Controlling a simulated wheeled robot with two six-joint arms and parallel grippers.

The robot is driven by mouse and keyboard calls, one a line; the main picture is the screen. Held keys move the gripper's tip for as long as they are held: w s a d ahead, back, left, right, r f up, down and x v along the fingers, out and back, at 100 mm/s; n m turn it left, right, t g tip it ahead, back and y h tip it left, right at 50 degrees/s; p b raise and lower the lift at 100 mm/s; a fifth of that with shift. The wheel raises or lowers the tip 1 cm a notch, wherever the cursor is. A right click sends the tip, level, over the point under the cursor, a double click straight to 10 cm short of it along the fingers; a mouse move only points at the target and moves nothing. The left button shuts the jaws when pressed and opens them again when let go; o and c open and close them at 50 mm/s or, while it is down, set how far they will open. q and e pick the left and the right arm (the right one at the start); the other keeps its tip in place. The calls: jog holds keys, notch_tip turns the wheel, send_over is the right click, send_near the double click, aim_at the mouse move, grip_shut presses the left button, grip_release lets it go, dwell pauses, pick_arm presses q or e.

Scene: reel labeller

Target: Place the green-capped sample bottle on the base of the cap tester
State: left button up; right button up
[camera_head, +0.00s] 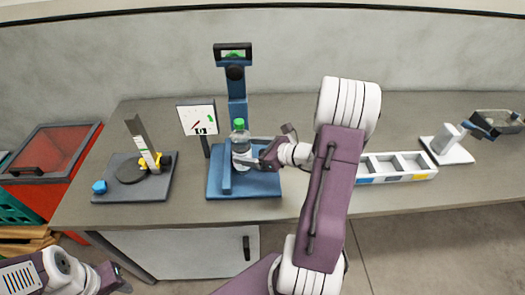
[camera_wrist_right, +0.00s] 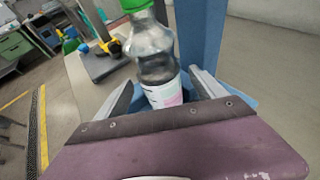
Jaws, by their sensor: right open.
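The green-capped sample bottle (camera_head: 240,143) stands upright on the blue base (camera_head: 262,186) of the cap tester, in front of its column (camera_head: 237,88). In the right wrist view the bottle (camera_wrist_right: 154,60) stands between the two fingers, its lower part hidden by my gripper body. My right gripper (camera_head: 254,157) is open around the bottle, coming in from the right; I cannot tell whether a finger touches it. In the right wrist view the fingers (camera_wrist_right: 160,92) stand apart on either side of the label. My left gripper (camera_head: 118,281) is low at the left, away from the table; its jaws are unclear.
A white dial panel (camera_head: 197,118) stands left of the tester. A dark fixture plate (camera_head: 110,186) with an upright scale and a blue knob lies further left. A white compartment tray (camera_head: 412,164) and a white stand (camera_head: 448,145) are at the right. A red bin (camera_head: 49,152) is beyond the left edge.

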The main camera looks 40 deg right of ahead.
jog(key=v, duration=0.9)
jog(key=s+a+f+n+g+h, duration=0.1)
jog(key=a+n, duration=0.4)
jog(key=n, duration=0.5)
jog(key=s+a+f+n+g+h, duration=0.2)
jog(key=s+a+f+n+g, duration=0.2)
jog(key=n, duration=0.6)
jog(key=s+a+f+n+g+h, duration=0.2)
jog(key=a+n+g, duration=0.4)
jog(key=n, duration=0.4)
notch_tip(320, 180, down, 2)
jog(key=shift+s+a+f+n, duration=0.1)
jog(key=shift+s+a+n, duration=0.3)
jog(key=shift+s+a, duration=0.1)
